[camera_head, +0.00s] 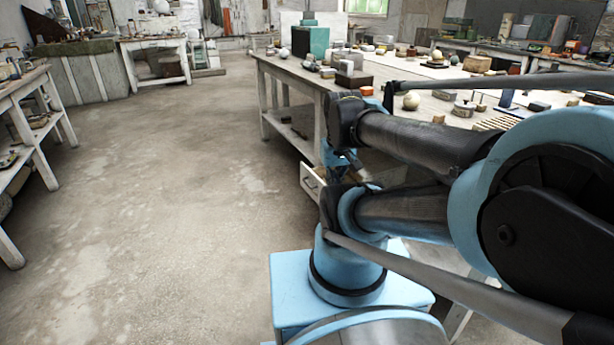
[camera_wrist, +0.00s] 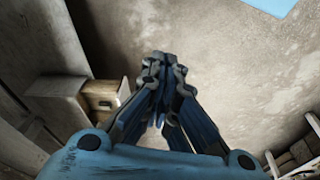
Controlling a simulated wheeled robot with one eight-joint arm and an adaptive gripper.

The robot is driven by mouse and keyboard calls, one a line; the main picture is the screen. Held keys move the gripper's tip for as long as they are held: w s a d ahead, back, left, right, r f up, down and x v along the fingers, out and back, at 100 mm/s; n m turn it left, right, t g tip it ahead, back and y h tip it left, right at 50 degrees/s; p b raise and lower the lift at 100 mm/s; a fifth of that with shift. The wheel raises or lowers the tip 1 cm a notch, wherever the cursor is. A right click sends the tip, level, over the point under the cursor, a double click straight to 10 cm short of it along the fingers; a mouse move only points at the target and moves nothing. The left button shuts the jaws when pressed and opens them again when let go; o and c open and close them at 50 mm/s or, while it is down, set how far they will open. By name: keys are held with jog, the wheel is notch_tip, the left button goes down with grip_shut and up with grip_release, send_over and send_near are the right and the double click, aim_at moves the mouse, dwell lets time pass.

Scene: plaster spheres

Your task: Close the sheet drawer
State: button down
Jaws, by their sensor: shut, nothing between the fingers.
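A pale drawer front with a dark handle (camera_head: 312,184) stands out below the long worktable, at the middle of the head view. My arm hides much of what lies behind it, so how far the drawer is out is hard to tell. My gripper (camera_wrist: 164,78) is shut and empty in the wrist view, pointing down towards the floor. In the wrist view a small wooden box-like front with a dark knob (camera_wrist: 104,97) shows left of my gripper, apart from it. I cannot tell whether this is the same drawer.
The long worktable (camera_head: 284,69) carries spheres, blocks and boxes. A pale-edged container holding brown blocks (camera_wrist: 296,155) shows at the lower right of the wrist view. Open concrete floor (camera_head: 170,190) lies to the left, with a shelved bench (camera_head: 30,110) at the far left.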

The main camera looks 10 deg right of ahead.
jog(key=w+r+n, duration=0.3)
jog(key=w+r, duration=0.1)
jog(key=w, duration=0.3)
jog(key=n+g+h, duration=0.1)
jog(key=n+h, duration=0.2)
jog(key=n, duration=1.5)
send_over(307, 184)
jog(key=shift+w+d+f, duration=0.1)
jog(key=shift+f, duration=16.65)
